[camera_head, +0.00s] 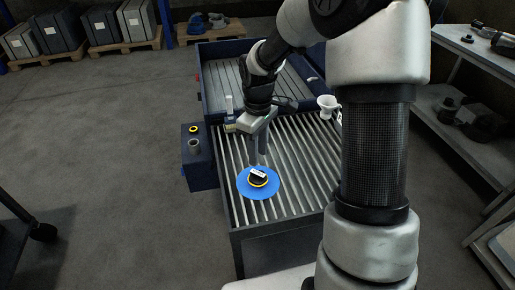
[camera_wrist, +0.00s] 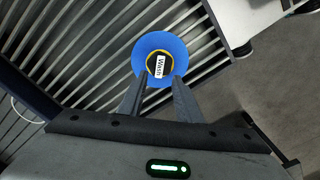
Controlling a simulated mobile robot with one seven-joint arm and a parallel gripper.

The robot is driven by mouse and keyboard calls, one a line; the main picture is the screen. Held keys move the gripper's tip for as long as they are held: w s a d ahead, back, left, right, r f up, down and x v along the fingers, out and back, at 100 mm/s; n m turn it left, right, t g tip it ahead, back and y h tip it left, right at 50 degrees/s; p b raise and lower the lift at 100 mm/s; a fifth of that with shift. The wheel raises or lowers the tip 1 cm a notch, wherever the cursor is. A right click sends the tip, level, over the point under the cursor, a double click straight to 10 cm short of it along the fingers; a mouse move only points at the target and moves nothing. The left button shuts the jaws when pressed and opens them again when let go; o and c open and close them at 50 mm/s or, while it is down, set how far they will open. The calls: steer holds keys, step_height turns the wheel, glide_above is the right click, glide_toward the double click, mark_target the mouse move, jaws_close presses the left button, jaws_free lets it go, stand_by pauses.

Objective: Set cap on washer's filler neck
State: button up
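The cap (camera_head: 258,179) is black with a yellow rim and a white label. It lies on a round blue disc (camera_head: 244,190) on the slatted top of the washer, and it also shows in the wrist view (camera_wrist: 160,65). My gripper (camera_head: 255,162) points down above the cap. In the wrist view its two fingers (camera_wrist: 159,82) are apart, with nothing between them, and the cap shows just beyond the tips. A grey, open-topped round neck (camera_head: 195,147) stands on the blue box at the washer's left side, with a yellow-and-dark round fitting (camera_head: 193,129) behind it.
A white funnel-like cup (camera_head: 327,103) stands at the slats' right edge. A small yellow-and-white item (camera_head: 230,122) is at the slats' back left. Behind is a raised blue-edged tray (camera_head: 222,80). Shelves (camera_head: 462,120) stand at right. Open floor lies to the left.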

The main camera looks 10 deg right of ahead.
mark_target(258, 173)
steer(key=shift+f+b, duration=2.5)
steer(key=shift+f, duration=1.4)
jaws_close()
